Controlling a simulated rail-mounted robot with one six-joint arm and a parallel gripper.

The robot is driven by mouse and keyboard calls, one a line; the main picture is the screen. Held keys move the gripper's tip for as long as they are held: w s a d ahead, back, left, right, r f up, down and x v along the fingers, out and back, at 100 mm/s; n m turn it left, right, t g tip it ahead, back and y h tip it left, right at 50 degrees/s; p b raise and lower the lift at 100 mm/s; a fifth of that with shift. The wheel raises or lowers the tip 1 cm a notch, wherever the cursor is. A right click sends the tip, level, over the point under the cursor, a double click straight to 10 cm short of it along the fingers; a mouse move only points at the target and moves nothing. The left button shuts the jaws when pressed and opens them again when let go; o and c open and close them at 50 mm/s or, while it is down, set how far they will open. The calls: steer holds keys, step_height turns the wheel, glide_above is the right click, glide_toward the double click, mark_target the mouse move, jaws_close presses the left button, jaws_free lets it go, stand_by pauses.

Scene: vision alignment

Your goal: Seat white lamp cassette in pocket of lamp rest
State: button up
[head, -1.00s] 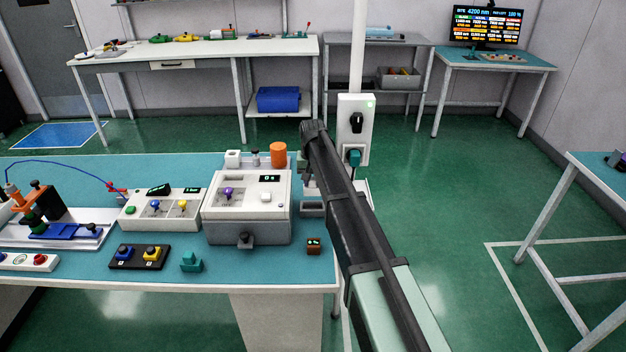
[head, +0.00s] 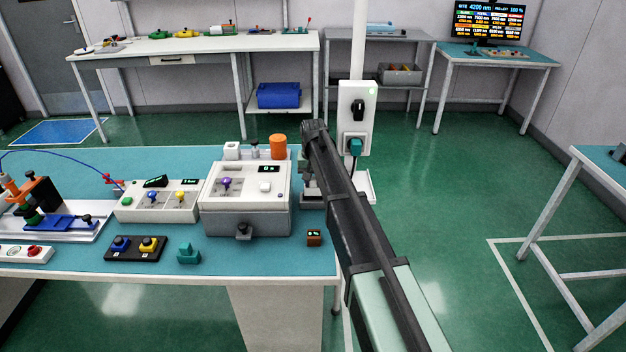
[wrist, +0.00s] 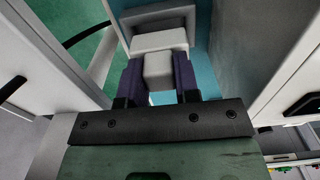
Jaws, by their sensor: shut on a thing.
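In the wrist view my gripper (wrist: 158,68) has its two dark purple fingers closed on the sides of a white block, the white lamp cassette (wrist: 159,42). A grey-white frame with a darker recess, which looks like the lamp rest (wrist: 150,13), lies just beyond the cassette at the top of the view. The cassette overlaps its near edge in the picture; I cannot tell whether they touch. In the head view my dark arm hides the gripper and cassette at the bench's right end.
A white and grey instrument box (head: 247,212) stands left of my arm on the teal bench (head: 215,270). An orange cylinder (head: 278,147) is behind it, and a small brown block (head: 314,238) is near the right edge. A post-mounted switch box (head: 355,118) stands behind my arm.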

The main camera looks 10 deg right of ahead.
mark_target(313, 188)
steer(key=shift+f, duration=0.1)
stand_by(0.4)
steer(key=shift+f+b, duration=0.85)
steer(key=shift+b, duration=0.1)
steer(key=shift+f+b, duration=0.6)
steer(key=shift+f, duration=0.05)
steer(key=shift+f+b, duration=0.3)
steer(key=shift+b, duration=0.05)
stand_by(0.4)
steer(key=o, duration=1)
steer(key=shift+o, duration=0.6)
steer(key=o, duration=0.3)
